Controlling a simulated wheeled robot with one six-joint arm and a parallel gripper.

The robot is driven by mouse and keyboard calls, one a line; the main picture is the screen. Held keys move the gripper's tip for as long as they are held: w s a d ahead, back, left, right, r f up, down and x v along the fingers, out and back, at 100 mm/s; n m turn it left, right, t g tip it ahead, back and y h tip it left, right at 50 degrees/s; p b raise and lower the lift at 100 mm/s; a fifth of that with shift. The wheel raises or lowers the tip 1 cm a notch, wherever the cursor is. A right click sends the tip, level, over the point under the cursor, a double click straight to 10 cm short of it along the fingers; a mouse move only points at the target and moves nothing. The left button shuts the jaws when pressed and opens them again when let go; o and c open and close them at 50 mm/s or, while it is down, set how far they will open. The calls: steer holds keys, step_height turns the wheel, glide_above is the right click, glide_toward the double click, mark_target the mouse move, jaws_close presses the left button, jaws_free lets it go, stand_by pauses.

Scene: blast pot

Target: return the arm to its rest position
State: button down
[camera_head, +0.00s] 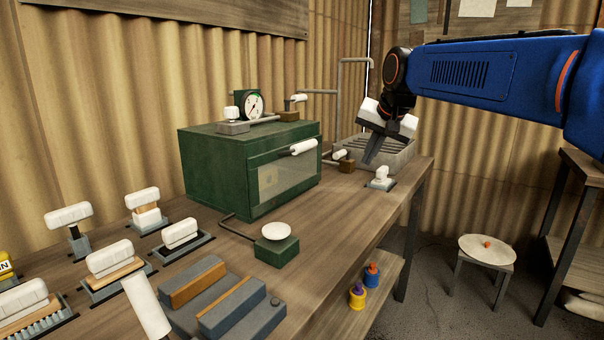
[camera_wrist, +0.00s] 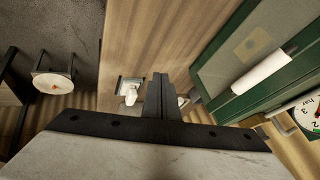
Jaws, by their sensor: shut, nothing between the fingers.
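My gripper (camera_head: 369,160) hangs from the end of my blue arm at the upper right, pointing down and to the left over the far end of the wooden bench. Its dark fingers are together with nothing between them. In the wrist view the closed fingers (camera_wrist: 160,86) point out over the bench top (camera_wrist: 145,40). A small white-handled piece on a grey plate (camera_head: 381,179) is just right of and below the fingertips; it also shows in the wrist view (camera_wrist: 129,90), left of the fingers.
A green cabinet (camera_head: 222,170) with a window and a gauge (camera_head: 253,106) stands left of my gripper. A grey ribbed tray (camera_head: 397,157) is behind the fingers. White-handled brushes and blocks (camera_head: 110,260) fill the near left bench. A round stool (camera_head: 487,250) stands on the floor at right.

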steer(key=s+d+f+n, duration=0.1)
steer(key=s+d+f, duration=0.2)
steer(key=s+f, duration=0.6)
steer(key=s+d+f+n+g+h, duration=0.1)
steer(key=s+d+f+n, duration=0.1)
steer(key=s+f, duration=0.6)
steer(key=s+d+f+n, duration=0.1)
steer(key=s+d+f, duration=0.3)
steer(key=s+f, duration=0.5)
steer(key=s, duration=1.1)
steer(key=shift+d+f+n+g+h, duration=0.3)
steer(key=shift+d+f+g, duration=0.05)
steer(key=shift+g, duration=0.05)
